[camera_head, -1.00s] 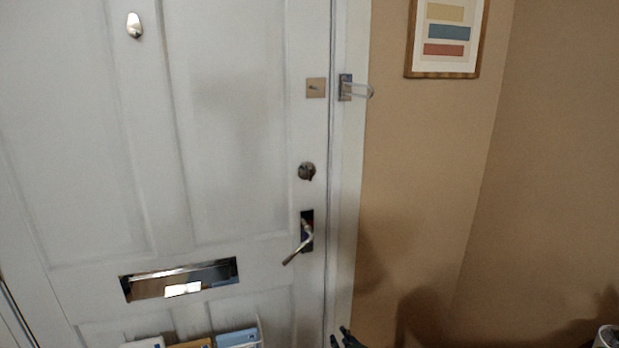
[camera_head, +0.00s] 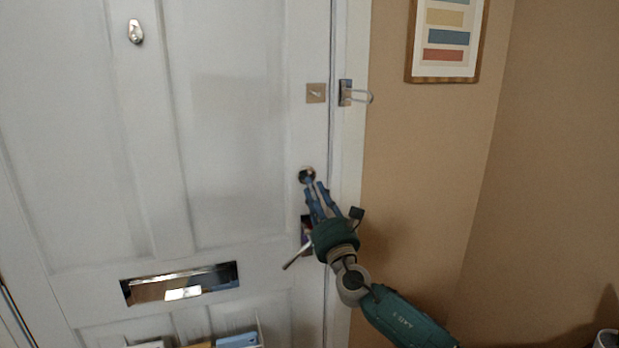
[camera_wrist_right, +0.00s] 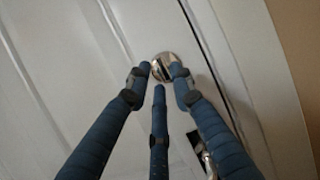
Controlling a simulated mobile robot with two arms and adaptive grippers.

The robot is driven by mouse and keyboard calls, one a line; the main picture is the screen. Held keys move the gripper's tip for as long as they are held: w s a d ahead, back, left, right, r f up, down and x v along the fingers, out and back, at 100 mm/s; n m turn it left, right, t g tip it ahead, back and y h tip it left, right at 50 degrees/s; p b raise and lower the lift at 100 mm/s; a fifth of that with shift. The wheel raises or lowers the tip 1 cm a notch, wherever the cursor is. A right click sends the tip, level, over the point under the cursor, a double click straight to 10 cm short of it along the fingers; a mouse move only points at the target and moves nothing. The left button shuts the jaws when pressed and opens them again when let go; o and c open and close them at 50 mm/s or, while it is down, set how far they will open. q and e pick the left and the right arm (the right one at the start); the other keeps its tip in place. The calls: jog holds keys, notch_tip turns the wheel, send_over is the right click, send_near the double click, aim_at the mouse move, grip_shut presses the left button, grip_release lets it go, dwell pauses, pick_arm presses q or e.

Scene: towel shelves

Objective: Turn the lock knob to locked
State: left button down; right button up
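The lock knob (camera_head: 307,174) is a small round metal knob on the white door, above the lever handle (camera_head: 292,262). It also shows in the right wrist view (camera_wrist_right: 164,66), shiny, with a dark bar across it. My right gripper (camera_head: 311,188) reaches up to the knob from below. In the right wrist view its blue fingers (camera_wrist_right: 160,78) are spread apart, with tips at either side of the knob's lower edge and a third finger below. Whether they touch it I cannot tell. My left gripper is not in view.
A door guard (camera_head: 353,94) sticks out from the frame above the knob. A mail slot (camera_head: 180,284) is low on the door (camera_head: 235,140). A box with papers (camera_head: 238,339) sits at the bottom. A framed picture (camera_head: 447,76) hangs on the right wall.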

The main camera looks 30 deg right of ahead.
jog(key=shift+x, duration=2.05)
grip_shut()
jog(key=shift+m, duration=0.5)
jog(key=shift+d+r+m+g+h+p, duration=0.1)
jog(key=shift+m+g+h+p, duration=1)
jog(key=shift+m, duration=2.45)
jog(key=shift+a+r+m+g+h+p, duration=0.15)
jog(key=shift+m+g+h+p, duration=0.9)
jog(key=shift+m, duration=2.55)
jog(key=shift+d+r+m+g+h+p, duration=0.15)
jog(key=shift+m+g+h+p, duration=0.9)
jog(key=shift+m, duration=2.5)
jog(key=shift+g+y+b, duration=0.3)
jog(key=shift+g+y, duration=0.1)
jog(key=shift+y, duration=0.1)
